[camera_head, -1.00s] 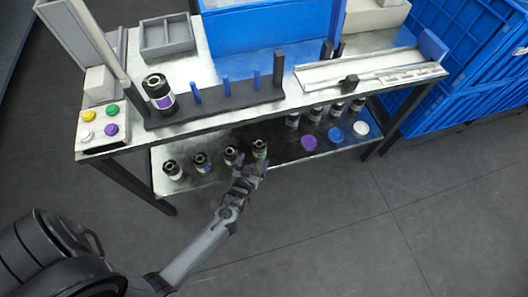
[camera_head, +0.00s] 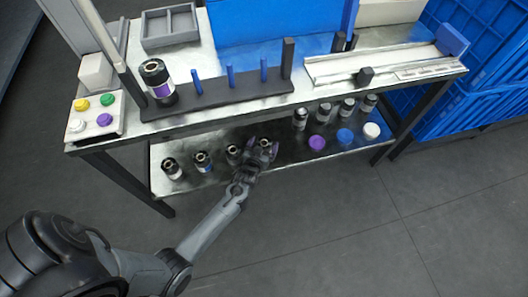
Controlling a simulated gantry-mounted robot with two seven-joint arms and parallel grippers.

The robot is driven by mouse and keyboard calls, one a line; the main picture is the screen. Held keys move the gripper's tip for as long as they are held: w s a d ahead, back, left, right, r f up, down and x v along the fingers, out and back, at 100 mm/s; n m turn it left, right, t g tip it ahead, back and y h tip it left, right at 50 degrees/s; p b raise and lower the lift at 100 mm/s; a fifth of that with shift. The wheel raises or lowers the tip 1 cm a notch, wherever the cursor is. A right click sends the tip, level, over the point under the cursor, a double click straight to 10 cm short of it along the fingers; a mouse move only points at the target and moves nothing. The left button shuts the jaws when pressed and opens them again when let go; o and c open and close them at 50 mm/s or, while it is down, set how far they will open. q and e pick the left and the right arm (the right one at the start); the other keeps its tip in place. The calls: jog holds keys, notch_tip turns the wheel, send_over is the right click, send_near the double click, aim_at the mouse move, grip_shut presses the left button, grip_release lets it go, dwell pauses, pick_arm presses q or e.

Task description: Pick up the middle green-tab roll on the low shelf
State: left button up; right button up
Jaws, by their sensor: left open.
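Several dark rolls with pale cores stand upright on the low shelf (camera_head: 210,188). The front row has rolls at the left (camera_head: 172,168), beside it (camera_head: 203,161), and further right (camera_head: 233,154). The rightmost front roll (camera_head: 266,144) stands at my left gripper (camera_head: 262,150), whose open fingers are on either side of it and partly hide it. Whether the fingers touch it cannot be told. Green tabs are too small to make out clearly. My right gripper is not in view.
A back row of rolls (camera_head: 324,113) stands behind purple (camera_head: 317,142), blue (camera_head: 345,136) and white (camera_head: 371,131) discs. The tabletop edge overhangs the shelf. Above are a peg rack (camera_head: 220,100) with a purple-banded roll (camera_head: 157,80) and a button box (camera_head: 92,120).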

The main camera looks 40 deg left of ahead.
pick_arm(q)
jog(key=shift+w+f, duration=0.1)
jog(key=shift+w, duration=0.2)
jog(key=shift+s, duration=0.1)
jog(key=shift+c, duration=1)
jog(key=c, duration=1.1)
jog(key=shift+r, duration=0.25)
